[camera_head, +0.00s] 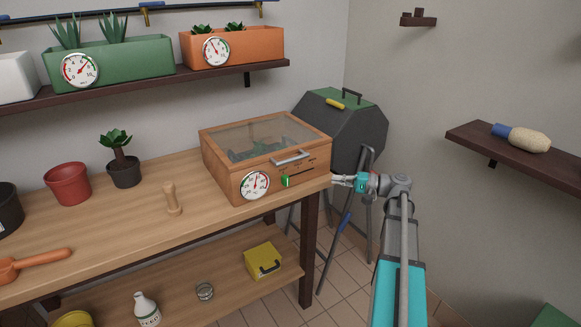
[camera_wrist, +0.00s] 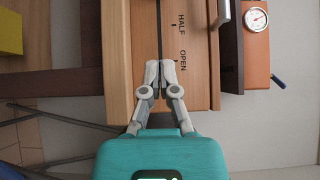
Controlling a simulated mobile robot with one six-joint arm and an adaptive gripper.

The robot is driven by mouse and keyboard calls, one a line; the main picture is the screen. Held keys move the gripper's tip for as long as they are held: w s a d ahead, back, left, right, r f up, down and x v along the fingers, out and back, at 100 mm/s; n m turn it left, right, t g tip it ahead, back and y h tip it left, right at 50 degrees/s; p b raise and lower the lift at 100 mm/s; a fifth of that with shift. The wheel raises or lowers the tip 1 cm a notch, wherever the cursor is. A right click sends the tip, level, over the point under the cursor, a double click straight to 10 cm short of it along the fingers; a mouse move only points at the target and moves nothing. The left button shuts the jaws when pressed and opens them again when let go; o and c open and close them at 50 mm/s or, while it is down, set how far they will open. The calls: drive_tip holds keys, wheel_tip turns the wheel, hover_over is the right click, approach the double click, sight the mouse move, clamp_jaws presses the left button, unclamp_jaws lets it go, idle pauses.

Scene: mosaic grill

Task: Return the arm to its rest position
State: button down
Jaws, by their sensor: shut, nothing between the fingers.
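My gripper (camera_head: 335,181) is beside the right front corner of a wooden box (camera_head: 223,180) with a glass lid, standing on the workbench. In the wrist view my gripper (camera_wrist: 159,73) is shut, its two fingertips together with nothing between them. The fingers appear in front of the box's wooden face (camera_wrist: 196,92), near a dark slot and the printed words HALF and OPEN. Whether the fingertips touch the wood cannot be told. My arm reaches up from the bottom right in the head view.
The workbench (camera_head: 110,225) carries a red pot (camera_head: 68,184), a potted plant (camera_head: 123,172) and a wooden peg (camera_head: 171,198). A dark grill (camera_head: 345,130) stands behind the box. Tiled floor lies below.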

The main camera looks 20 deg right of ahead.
drive_tip(key=s+a+f+n+g+h, duration=0.1)
drive_tip(key=a+f+g+h, duration=0.15)
drive_tip(key=a+f, duration=0.45)
drive_tip(key=s+a+f+n+g+h, duration=0.1)
drive_tip(key=a+f+g+h, duration=0.2)
drive_tip(key=a, duration=0.7)
drive_tip(key=s+a+f+n+g+h, duration=0.5)
drive_tip(key=s+a+f+h, duration=0.35)
drive_tip(key=s+a, duration=0.3)
wheel_tip(320, 180, up, 25)
drive_tip(key=w+p, duration=0.1)
drive_tip(key=p, duration=2.4)
drive_tip(key=shift+r+h, duration=0.2)
drive_tip(key=shift+h, duration=0.1)
